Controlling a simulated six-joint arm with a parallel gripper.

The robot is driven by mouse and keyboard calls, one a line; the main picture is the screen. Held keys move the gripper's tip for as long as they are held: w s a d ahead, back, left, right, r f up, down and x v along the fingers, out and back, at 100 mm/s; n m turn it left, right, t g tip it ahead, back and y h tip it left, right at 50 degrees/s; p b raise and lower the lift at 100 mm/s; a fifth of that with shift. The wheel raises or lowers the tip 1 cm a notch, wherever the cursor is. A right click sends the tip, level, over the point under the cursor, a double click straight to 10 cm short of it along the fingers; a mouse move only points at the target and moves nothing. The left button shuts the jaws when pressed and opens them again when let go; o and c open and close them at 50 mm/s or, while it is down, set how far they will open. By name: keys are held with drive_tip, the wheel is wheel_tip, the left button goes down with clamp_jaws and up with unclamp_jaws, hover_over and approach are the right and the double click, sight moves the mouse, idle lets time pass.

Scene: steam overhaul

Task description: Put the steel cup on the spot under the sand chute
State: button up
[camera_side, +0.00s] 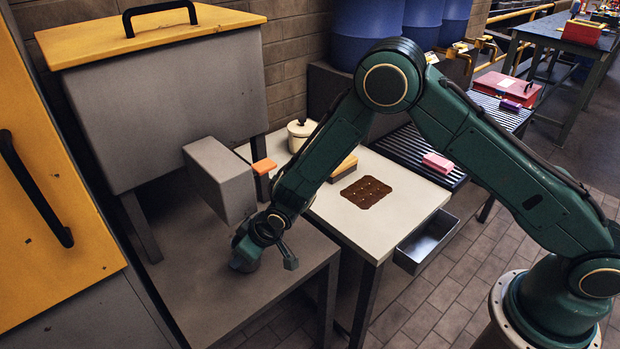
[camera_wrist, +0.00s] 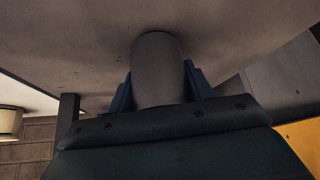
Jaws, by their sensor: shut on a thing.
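The steel cup (camera_wrist: 158,68), a plain grey cylinder, is between the two blue fingers of my gripper (camera_wrist: 158,90) in the wrist view, and the gripper is shut on it. In the side view my gripper (camera_side: 262,252) is low over the grey table, just below and in front of the sand chute (camera_side: 222,178), a grey box spout jutting from the hopper. The cup is mostly hidden there by my wrist. I cannot tell whether its base touches the table. No marked spot shows under the chute.
The grey hopper (camera_side: 165,105) with a yellow lid stands behind. An orange tab (camera_side: 264,166) sticks out beside the chute. The pale table (camera_side: 405,205) holds a lidded pot (camera_side: 299,135) and a brown perforated plate (camera_side: 367,192). The grey table's front (camera_side: 215,305) is clear.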

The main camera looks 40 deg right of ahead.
drive_tip(key=shift+f, duration=0.15)
drive_tip(key=o, duration=1)
drive_tip(key=shift+f, duration=0.1)
drive_tip(key=shift+v, duration=0.85)
drive_tip(key=shift+s+d, duration=0.75)
drive_tip(key=shift+s, duration=1.05)
drive_tip(key=shift+s+d, duration=0.75)
drive_tip(key=shift+s, duration=1.05)
drive_tip(key=shift+s+d, duration=0.7)
drive_tip(key=shift+s, duration=1.15)
